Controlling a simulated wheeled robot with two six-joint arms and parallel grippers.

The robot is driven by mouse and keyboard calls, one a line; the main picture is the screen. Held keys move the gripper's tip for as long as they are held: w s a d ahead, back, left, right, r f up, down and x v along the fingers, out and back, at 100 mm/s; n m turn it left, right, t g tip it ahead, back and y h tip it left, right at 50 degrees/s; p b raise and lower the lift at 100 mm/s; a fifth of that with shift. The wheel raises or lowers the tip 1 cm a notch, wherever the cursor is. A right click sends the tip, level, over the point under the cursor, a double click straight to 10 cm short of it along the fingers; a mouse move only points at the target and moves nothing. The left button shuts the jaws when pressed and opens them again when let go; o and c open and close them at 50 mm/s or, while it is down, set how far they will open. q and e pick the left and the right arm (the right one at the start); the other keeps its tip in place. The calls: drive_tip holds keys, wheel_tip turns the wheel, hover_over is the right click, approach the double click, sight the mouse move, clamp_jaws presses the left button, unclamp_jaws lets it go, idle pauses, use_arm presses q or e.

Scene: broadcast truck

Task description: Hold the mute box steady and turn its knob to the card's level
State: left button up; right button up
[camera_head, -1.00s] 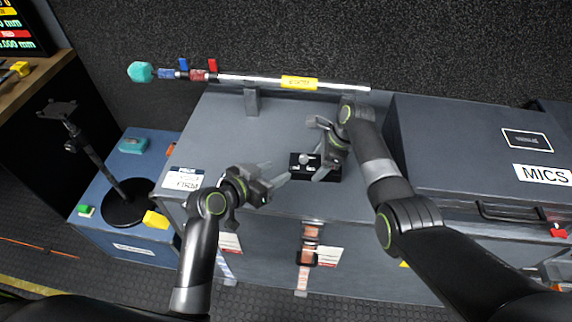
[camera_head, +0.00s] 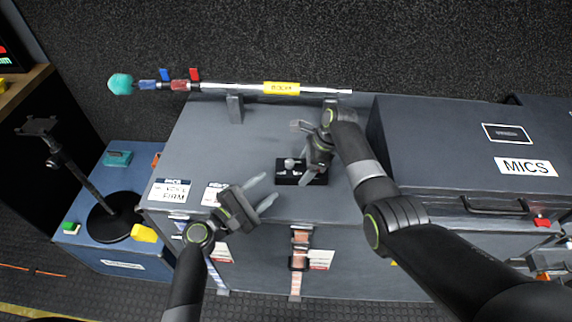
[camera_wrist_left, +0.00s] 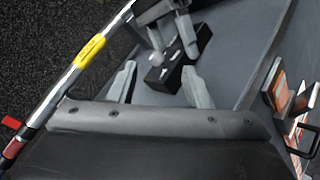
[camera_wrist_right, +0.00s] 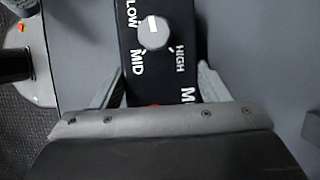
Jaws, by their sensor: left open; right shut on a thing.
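The black mute box (camera_head: 289,177) lies on the grey case top, with a round pale knob (camera_head: 290,163). In the right wrist view the knob (camera_wrist_right: 154,34) is ringed by LOW, MID and HIGH; its white mark points up the picture, away from MID. My right gripper (camera_head: 305,168) is shut on the box, one finger on each side. My left gripper (camera_head: 268,189) is open and empty, just left of and in front of the box; its fingers (camera_wrist_left: 160,90) frame the box in the left wrist view. A card (camera_head: 170,190) on the case's left shows FIRM; a second card (camera_head: 213,194) is too small to read.
A boom pole (camera_head: 230,87) with a teal tip rests along the case's back on upright supports (camera_head: 235,109). A raised MICS case (camera_head: 450,150) stands right. A blue case (camera_head: 90,250) with a black stand (camera_head: 110,215) is at left. The case top behind the box is clear.

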sight(287, 164)
use_arm(q)
drive_tip(key=n, duration=0.3)
drive_tip(key=f+n, duration=0.1)
drive_tip(key=shift+a+n+t, duration=0.3)
drive_tip(key=shift+a+n, duration=0.05)
drive_tip(key=shift+n, duration=0.05)
drive_tip(key=n, duration=0.3)
drive_tip(key=a+f+n+t, duration=0.1)
drive_tip(key=n, duration=0.1)
drive_tip(key=shift+y, duration=0.4)
drive_tip(key=x, duration=1.2)
clamp_jaws()
drive_tip(key=shift+s+d+n+y, duration=0.1)
drive_tip(key=shift+n+y, duration=0.3)
drive_tip(key=shift+n, duration=0.1)
drive_tip(key=shift+n+t+y, duration=0.4)
drive_tip(key=shift+t+y, duration=0.2)
drive_tip(key=shift+y, duration=0.1)
